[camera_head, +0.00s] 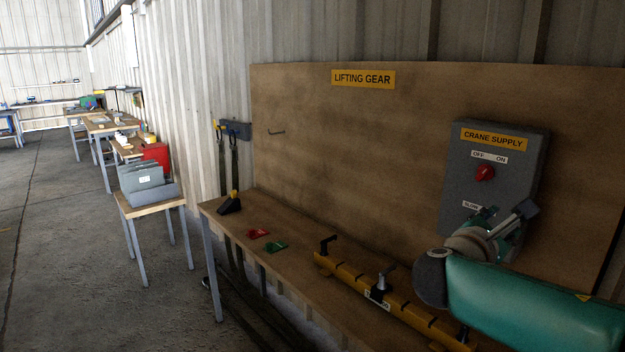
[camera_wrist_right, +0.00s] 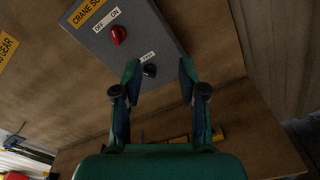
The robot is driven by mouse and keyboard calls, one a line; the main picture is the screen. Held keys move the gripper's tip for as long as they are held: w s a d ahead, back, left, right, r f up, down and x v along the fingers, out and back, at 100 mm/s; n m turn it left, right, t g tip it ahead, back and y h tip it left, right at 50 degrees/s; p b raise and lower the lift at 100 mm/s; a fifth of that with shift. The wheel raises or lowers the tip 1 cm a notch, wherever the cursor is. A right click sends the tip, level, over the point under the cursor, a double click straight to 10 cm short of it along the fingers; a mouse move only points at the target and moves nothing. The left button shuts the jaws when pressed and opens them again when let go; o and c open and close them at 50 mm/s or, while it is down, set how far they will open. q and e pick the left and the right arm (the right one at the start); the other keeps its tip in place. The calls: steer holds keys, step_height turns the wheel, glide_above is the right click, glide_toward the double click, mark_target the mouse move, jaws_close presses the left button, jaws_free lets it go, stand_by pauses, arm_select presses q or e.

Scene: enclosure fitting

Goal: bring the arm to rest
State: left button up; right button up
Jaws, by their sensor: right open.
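My right arm comes in from the right in the head view, and its gripper (camera_head: 505,222) is in front of the lower part of the grey crane supply box (camera_head: 530,150). In the right wrist view my right gripper (camera_wrist_right: 160,85) has its two fingers spread apart with nothing between them. The box (camera_wrist_right: 135,40) is beyond the fingertips. Its red knob (camera_head: 485,173) is below the OFF and ON label. A dark knob (camera_wrist_right: 149,70) under a second label shows between the fingertips; in the head view the gripper hides it. My left gripper is not in view.
A wooden bench (camera_head: 300,262) runs below the lifting gear board (camera_head: 350,130). On it lie a yellow beam (camera_head: 350,279) with black clamps, a red tag (camera_head: 258,234), a green tag (camera_head: 276,247) and a black wedge-like block (camera_head: 230,205). Open floor (camera_head: 65,230) is at the left.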

steer(key=s+a+f+g+y, duration=0.1)
steer(key=a+f+g+y, duration=0.15)
steer(key=f, duration=0.85)
steer(key=s+a+f+m+g+y, duration=0.1)
steer(key=a+f+g+y, duration=0.15)
steer(key=f, duration=0.95)
steer(key=s+a+f+g+y, duration=0.1)
steer(key=a+f+y, duration=0.25)
steer(key=f, duration=0.75)
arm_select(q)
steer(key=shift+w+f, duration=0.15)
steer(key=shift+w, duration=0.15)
arm_select(e)
steer(key=s+a+f+m+g+y, duration=0.2)
steer(key=s+a+f+m+y, duration=0.2)
steer(key=s+f+m, duration=0.6)
steer(key=s+a+f+m+g+y, duration=0.3)
steer(key=s+a+f+m, duration=0.4)
steer(key=s+f+m, duration=0.4)
steer(key=s+f+y, duration=0.1)
steer(key=s+f, duration=0.2)
steer(key=s, duration=0.1)
steer(key=shift+a+f, duration=0.2)
steer(key=shift+y, duration=0.25)
